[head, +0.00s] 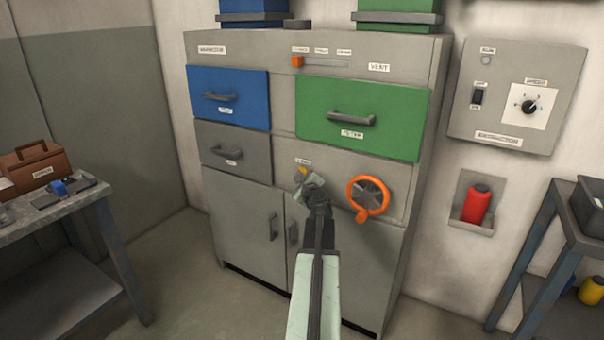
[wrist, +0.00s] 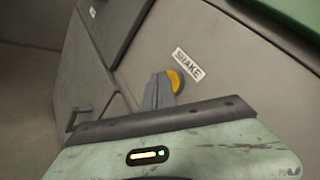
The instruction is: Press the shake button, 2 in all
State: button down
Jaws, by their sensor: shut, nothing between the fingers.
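The shake button (wrist: 175,80) is a round yellow button on the grey cabinet front, next to a white label reading SHAKE (wrist: 188,64). In the head view the yellow button (head: 302,171) shows just above my gripper (head: 301,180). My gripper is shut and empty. In the wrist view its fingertips (wrist: 160,82) overlap the left edge of the button. I cannot tell whether they touch it or stand just in front of it. Part of the button is hidden behind the fingers.
An orange handwheel (head: 367,196) sits right of my gripper on the same cabinet (head: 240,215). Blue (head: 228,97) and green (head: 362,118) drawers with handles are above. A side table (head: 60,212) stands left, and a shelf (head: 574,228) stands right. The floor between is clear.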

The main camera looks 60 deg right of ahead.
jog(key=shift+d, duration=0.2)
jog(key=shift+a, duration=0.15)
dwell(0.3)
jog(key=shift+a, duration=0.75)
jog(key=a, duration=0.5)
dwell(0.7)
